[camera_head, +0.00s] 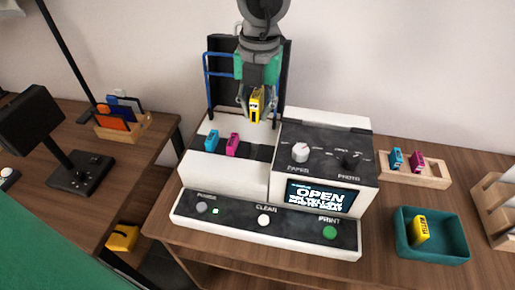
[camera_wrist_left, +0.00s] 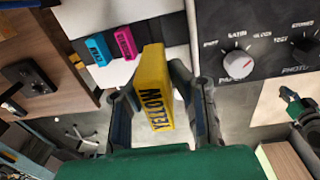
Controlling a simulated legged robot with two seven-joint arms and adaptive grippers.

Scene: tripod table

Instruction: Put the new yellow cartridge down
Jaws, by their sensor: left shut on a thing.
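My left gripper (camera_head: 257,108) is shut on a yellow cartridge (camera_head: 255,103) and holds it upright over the back of the printer's open bay. In the left wrist view the yellow cartridge (camera_wrist_left: 154,88), lettered YELLOW, stands between the two fingers of my left gripper (camera_wrist_left: 163,105). The printer (camera_head: 322,150) has its dark lid (camera_head: 219,60) raised. A cyan cartridge (camera_head: 212,140) and a magenta cartridge (camera_head: 233,145) sit side by side in the bay, with dark space to their right. Another yellow cartridge (camera_head: 420,229) lies in the teal bin (camera_head: 446,254).
A wooden rack (camera_head: 435,182) at the right holds a cyan and a magenta cartridge. The printer's screen (camera_head: 318,197) reads OPEN. A wooden organiser (camera_head: 125,128) and a black stand (camera_head: 80,177) are at the left. The blue-railed raised lid stands behind the bay.

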